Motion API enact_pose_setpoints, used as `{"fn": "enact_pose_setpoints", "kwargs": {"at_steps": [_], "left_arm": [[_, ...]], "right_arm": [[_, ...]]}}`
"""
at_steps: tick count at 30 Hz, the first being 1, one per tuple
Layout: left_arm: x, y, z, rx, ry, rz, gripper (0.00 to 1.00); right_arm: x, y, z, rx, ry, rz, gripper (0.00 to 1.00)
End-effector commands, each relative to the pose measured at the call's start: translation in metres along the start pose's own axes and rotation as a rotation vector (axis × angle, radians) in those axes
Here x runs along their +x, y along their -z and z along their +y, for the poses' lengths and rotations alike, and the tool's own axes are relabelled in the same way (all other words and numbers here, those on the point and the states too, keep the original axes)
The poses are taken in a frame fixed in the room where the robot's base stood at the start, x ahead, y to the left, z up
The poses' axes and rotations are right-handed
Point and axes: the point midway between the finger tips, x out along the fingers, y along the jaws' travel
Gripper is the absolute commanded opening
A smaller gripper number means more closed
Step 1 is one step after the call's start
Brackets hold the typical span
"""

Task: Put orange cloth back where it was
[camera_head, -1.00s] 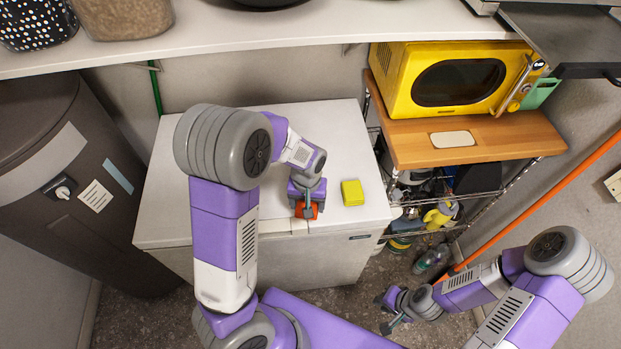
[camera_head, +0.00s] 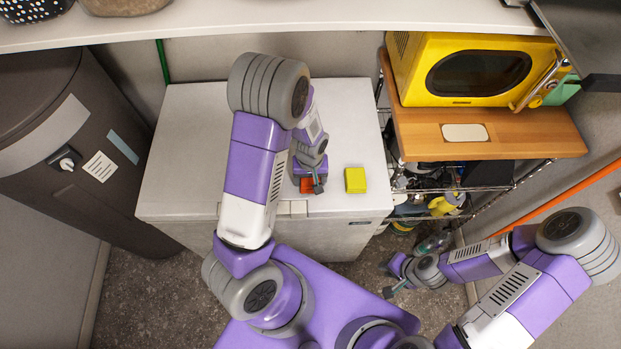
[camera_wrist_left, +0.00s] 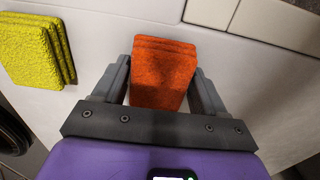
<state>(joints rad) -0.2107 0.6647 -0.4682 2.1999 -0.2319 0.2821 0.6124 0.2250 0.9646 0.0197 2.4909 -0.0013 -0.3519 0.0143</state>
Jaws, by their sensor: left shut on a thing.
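The orange cloth (camera_head: 307,185) is a small folded block at the front part of the white chest top (camera_head: 205,125). My left gripper (camera_head: 312,187) is shut on it, pointing down just above or at the chest top. In the left wrist view the cloth (camera_wrist_left: 163,72) sits between the two dark fingers of the gripper (camera_wrist_left: 160,85). I cannot tell whether the cloth touches the surface. My right gripper (camera_head: 390,281) is low at the right, over the floor, away from the cloth; its jaw opening is too small to judge.
A yellow cloth (camera_head: 355,180) lies on the chest just right of the orange one; it also shows in the left wrist view (camera_wrist_left: 35,50). A yellow microwave (camera_head: 480,70) stands on a wooden shelf (camera_head: 520,130) at the right. A dark bin (camera_head: 60,150) stands at the left. The chest top's left side is clear.

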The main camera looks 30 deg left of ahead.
Motion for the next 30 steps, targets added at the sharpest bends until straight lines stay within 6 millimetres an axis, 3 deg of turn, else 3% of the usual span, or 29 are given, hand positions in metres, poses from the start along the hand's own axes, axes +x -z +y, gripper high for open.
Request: {"fn": "enact_pose_setpoints", "kwargs": {"at_steps": [12,13,17,26,30], "left_arm": [[0.009,0.000,0.000,0.000,-0.001,0.001,0.43],[0.008,0.000,0.000,0.000,-0.001,0.001,0.76],[0.007,0.000,0.000,0.000,-0.001,0.001,0.96],[0.006,0.000,0.000,0.000,-0.001,0.001,0.97],[-0.004,0.001,0.001,0.001,-0.003,0.004,0.97]], "right_arm": [[0.005,0.001,0.002,0.000,0.000,0.001,0.21],[0.004,0.001,0.001,0.000,0.000,0.001,0.21],[0.003,0.000,0.001,0.000,0.000,0.001,0.21],[0.002,0.000,0.001,0.000,0.000,0.001,0.21],[-0.002,0.000,-0.001,0.000,0.000,0.001,0.21]]}}
